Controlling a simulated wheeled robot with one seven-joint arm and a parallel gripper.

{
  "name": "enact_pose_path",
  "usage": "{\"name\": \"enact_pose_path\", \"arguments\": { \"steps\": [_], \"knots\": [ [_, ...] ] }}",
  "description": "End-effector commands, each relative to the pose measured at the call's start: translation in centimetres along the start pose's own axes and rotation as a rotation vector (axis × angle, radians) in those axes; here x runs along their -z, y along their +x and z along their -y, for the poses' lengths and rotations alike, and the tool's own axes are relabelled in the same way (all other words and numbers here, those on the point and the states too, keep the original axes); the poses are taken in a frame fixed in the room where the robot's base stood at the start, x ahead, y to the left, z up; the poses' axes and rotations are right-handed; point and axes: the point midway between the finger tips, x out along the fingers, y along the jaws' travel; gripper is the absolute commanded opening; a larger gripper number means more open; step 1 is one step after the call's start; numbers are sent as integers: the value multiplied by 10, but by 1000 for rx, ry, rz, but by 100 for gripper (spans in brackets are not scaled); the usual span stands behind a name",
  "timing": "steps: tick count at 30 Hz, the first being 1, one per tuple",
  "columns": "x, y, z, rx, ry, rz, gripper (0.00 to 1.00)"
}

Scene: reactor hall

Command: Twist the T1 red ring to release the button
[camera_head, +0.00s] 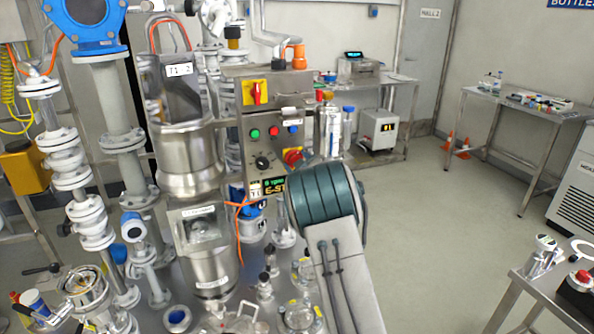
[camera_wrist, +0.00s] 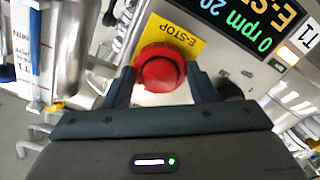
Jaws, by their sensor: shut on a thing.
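The T1 red ring with its button (camera_wrist: 158,74) sits on a yellow E-STOP plate (camera_wrist: 182,36) on the grey control panel. My gripper (camera_wrist: 161,88) is shut on the red ring, with one finger on each side of it. In the head view the red ring (camera_head: 292,156) shows only partly, low on the right of the panel (camera_head: 243,129). My arm hides most of the gripper there. The T1 display (camera_head: 275,186) is lit, and in the wrist view it (camera_wrist: 240,20) reads 0 rpm and part of an E-STOP text, upside down.
A black knob (camera_head: 262,162), several coloured buttons (camera_head: 273,131) and a red-yellow switch (camera_head: 255,92) are on the same panel. Steel vessels (camera_head: 188,160) and pipes crowd the left. Open floor (camera_head: 430,220) lies to the right, between benches.

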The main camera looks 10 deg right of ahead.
Motion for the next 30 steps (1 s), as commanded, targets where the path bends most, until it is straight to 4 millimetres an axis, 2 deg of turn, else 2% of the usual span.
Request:
{"name": "enact_pose_path", "arguments": {
  "steps": [13, 30],
  "knots": [
    [-2, 0, 1, 0, 293, 1, 29],
    [-1, 0, 1, 2, 368, 2, 29]
  ]
}}
